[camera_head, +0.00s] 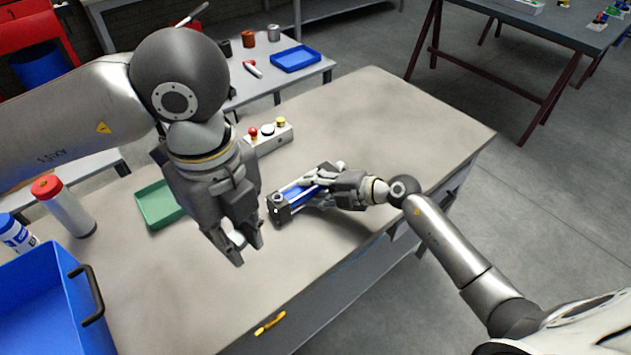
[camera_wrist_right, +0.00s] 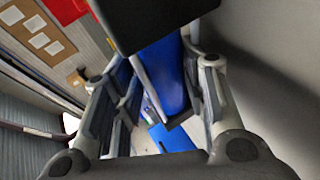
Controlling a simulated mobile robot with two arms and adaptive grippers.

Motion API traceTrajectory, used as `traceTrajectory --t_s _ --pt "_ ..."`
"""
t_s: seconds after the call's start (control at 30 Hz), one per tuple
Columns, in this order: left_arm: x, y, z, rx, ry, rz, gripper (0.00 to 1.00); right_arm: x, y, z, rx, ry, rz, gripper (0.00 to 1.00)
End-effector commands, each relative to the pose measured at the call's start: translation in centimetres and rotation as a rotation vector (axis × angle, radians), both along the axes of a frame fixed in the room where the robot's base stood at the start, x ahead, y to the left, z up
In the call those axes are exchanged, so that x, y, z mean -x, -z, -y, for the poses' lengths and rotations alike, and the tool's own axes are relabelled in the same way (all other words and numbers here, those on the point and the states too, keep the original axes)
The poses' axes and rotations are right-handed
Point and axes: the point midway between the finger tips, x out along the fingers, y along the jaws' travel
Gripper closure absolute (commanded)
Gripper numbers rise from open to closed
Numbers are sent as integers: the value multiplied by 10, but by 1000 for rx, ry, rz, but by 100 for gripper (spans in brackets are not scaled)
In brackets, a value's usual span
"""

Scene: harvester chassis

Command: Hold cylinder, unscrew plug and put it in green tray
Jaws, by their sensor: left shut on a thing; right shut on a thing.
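The cylinder (camera_head: 305,194) has a blue barrel, dark end blocks and light rods. My right gripper (camera_head: 322,181) is shut on its barrel and holds it tilted over the table. The blue barrel also shows between the right fingers in the right wrist view (camera_wrist_right: 167,78). My left gripper (camera_head: 242,248) points down, left of and nearer than the cylinder, apart from it. It is shut on a small pale piece, apparently the plug (camera_head: 237,238), mostly hidden by the fingers. The green tray (camera_head: 158,205) lies on the table behind and left of my left gripper, partly hidden by it.
A grey box with coloured buttons (camera_head: 268,138) stands behind the cylinder. A white bottle with a red cap (camera_head: 65,207) and a blue crate (camera_head: 40,300) are at the left. The table's right part is clear.

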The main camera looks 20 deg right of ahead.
Motion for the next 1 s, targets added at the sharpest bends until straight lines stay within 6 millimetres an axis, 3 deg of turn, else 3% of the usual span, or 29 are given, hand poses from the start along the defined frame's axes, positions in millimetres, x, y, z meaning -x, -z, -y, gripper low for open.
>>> traceTrajectory --t_s 0.37,0.4,0.47,0.8,1.0 --pt "0 0 0 0 0 0 100 -3 -3 0 -4 3 13 100" --pt "0 0 0 0 0 0 100 0 3 1 1 0 2 58" --pt "0 0 0 0 0 0 100 0 3 1 1 0 2 52" --pt "0 -1 0 0 0 0 100 0 0 1 1 0 2 52" --pt "0 2 0 0 0 0 100 18 -9 19 5 1 2 52"
